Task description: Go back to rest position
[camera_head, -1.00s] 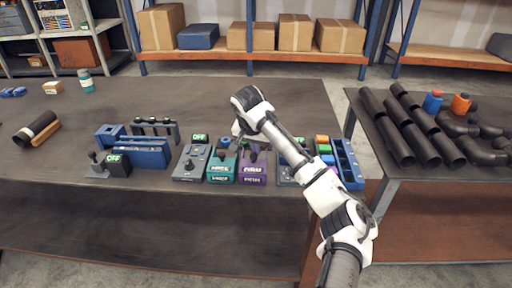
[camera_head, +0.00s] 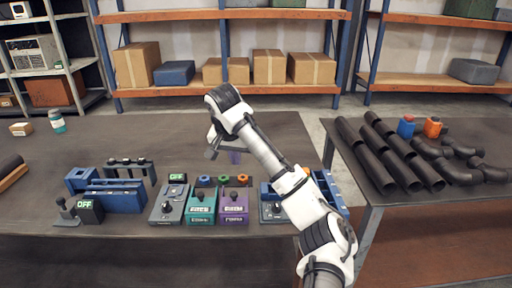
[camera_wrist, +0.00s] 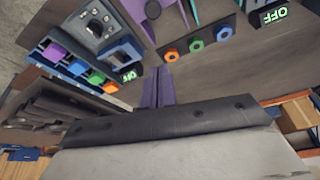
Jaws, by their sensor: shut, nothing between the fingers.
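My gripper (camera_head: 235,158) hangs at the end of my white and black arm, above and behind the control boxes on the workbench (camera_head: 240,130). In the wrist view its two slim purple fingers (camera_wrist: 164,75) lie together with nothing between them. The teal control box (camera_head: 200,206) and purple control box (camera_head: 233,204) stand on the bench nearer to me, apart from the gripper. A grey switch box (camera_head: 168,204) is to their left. My arm partly hides a grey device (camera_head: 272,211) and a blue rack on the right.
Blue fixtures (camera_head: 112,192) stand left of the boxes, with an OFF display (camera_head: 84,205). A second table (camera_head: 440,222) on the right holds dark pipes (camera_head: 365,155), elbows and two small bottles. Shelves with cartons (camera_head: 268,68) stand behind. The bench's back middle is clear.

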